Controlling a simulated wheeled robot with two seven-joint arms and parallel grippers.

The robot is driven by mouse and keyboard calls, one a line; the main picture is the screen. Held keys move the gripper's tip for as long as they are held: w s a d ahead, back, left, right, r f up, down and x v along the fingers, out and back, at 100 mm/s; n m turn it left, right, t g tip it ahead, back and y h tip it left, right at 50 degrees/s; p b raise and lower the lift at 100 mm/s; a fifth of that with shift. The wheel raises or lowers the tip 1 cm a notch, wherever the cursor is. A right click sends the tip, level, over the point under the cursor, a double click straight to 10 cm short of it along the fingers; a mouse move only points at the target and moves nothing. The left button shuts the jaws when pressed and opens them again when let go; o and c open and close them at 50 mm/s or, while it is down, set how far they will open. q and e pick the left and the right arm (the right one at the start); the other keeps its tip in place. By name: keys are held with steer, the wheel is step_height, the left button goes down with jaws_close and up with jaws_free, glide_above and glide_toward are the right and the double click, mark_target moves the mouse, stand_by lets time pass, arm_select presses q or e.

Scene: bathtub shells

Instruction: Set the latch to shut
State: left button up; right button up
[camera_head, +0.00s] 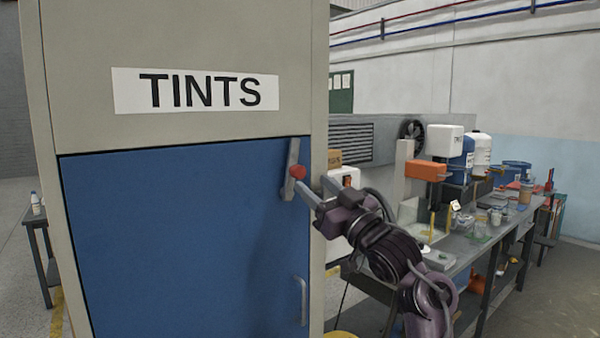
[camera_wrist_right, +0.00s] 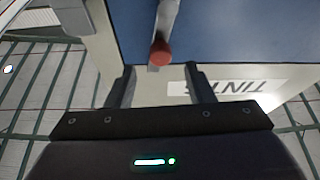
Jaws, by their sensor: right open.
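The latch (camera_head: 292,168) is a grey bar with a red knob (camera_head: 298,172), mounted at the upper right corner of the blue door (camera_head: 180,240) of the TINTS cabinet. The bar runs nearly upright, tilted slightly. My right gripper (camera_head: 306,190) is at the latch, just right of and below the red knob. In the right wrist view the gripper (camera_wrist_right: 160,82) is open, with the red knob (camera_wrist_right: 160,53) just beyond and between its fingertips. The grey bar (camera_wrist_right: 165,25) extends from the knob. I cannot tell whether the fingers touch it. My left gripper is not in view.
A grey door handle (camera_head: 302,300) is lower on the blue door. The cabinet's beige frame (camera_head: 318,250) surrounds the door. A cluttered workbench (camera_head: 470,245) with bottles and tools stands to the right, behind my right arm. A small table (camera_head: 36,217) is at the left.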

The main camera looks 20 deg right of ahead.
mark_target(301, 174)
steer(key=p+x, duration=0.2)
steer(key=x, duration=0.4)
steer(key=shift+w+a, duration=0.2)
steer(key=shift+w, duration=0.1)
